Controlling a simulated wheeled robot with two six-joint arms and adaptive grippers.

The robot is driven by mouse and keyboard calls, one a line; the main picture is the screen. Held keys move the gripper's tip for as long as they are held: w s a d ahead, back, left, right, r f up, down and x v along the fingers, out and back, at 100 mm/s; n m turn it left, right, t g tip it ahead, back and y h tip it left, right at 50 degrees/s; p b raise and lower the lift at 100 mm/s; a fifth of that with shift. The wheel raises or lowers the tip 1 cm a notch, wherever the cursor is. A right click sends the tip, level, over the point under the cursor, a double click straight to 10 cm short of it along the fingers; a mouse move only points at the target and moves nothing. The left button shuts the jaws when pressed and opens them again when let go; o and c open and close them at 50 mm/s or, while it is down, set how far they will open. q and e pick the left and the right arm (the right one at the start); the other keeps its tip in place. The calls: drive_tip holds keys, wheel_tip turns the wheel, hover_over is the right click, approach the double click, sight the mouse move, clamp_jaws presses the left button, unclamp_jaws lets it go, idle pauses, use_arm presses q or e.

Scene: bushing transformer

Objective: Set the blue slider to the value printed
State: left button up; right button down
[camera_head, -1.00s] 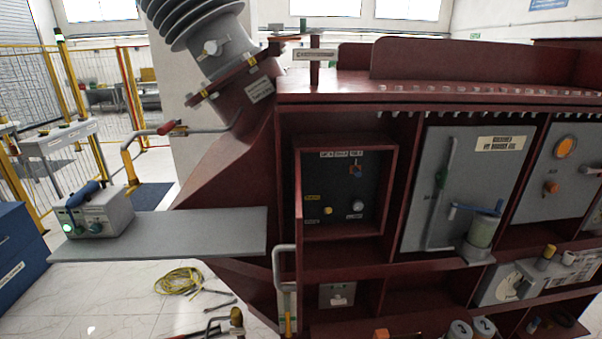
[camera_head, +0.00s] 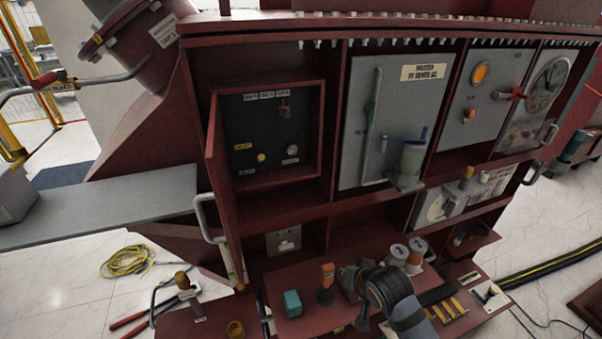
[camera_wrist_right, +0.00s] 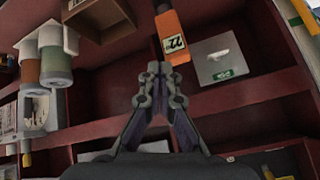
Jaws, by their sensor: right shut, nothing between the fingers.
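I cannot make out for sure which part is the blue slider. A teal-blue block (camera_head: 292,303) sits on the low front shelf, and a blue lever (camera_head: 405,138) crosses the grey panel by a green cylinder. My right gripper (camera_head: 350,292) is over the low shelf, just right of an orange upright piece (camera_head: 327,274). In the right wrist view the fingers of my right gripper (camera_wrist_right: 155,84) meet at the tips with nothing between them. My left gripper is out of view.
The red cabinet (camera_head: 258,208) has a dark panel (camera_head: 265,135) with knobs. Two capped cylinders (camera_head: 398,255) stand just behind my right gripper. Yellow cable lies on the floor.

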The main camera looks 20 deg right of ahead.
drive_tip(key=w+r+m+t+y, duration=0.2)
drive_tip(key=w+r+m+t, duration=0.35)
drive_tip(key=w+r, duration=0.65)
drive_tip(key=m+t+y, duration=0.3)
drive_tip(key=m+t, duration=0.1)
drive_tip(key=m, duration=0.3)
approach(290, 111)
drive_tip(key=p+x, duration=0.1)
drive_tip(key=x, duration=0.1)
drive_tip(key=p+x, duration=0.2)
drive_tip(key=x, duration=0.1)
drive_tip(key=shift+d+f, duration=0.15)
drive_tip(key=shift+f, duration=0.05)
drive_tip(key=shift+w, duration=0.1)
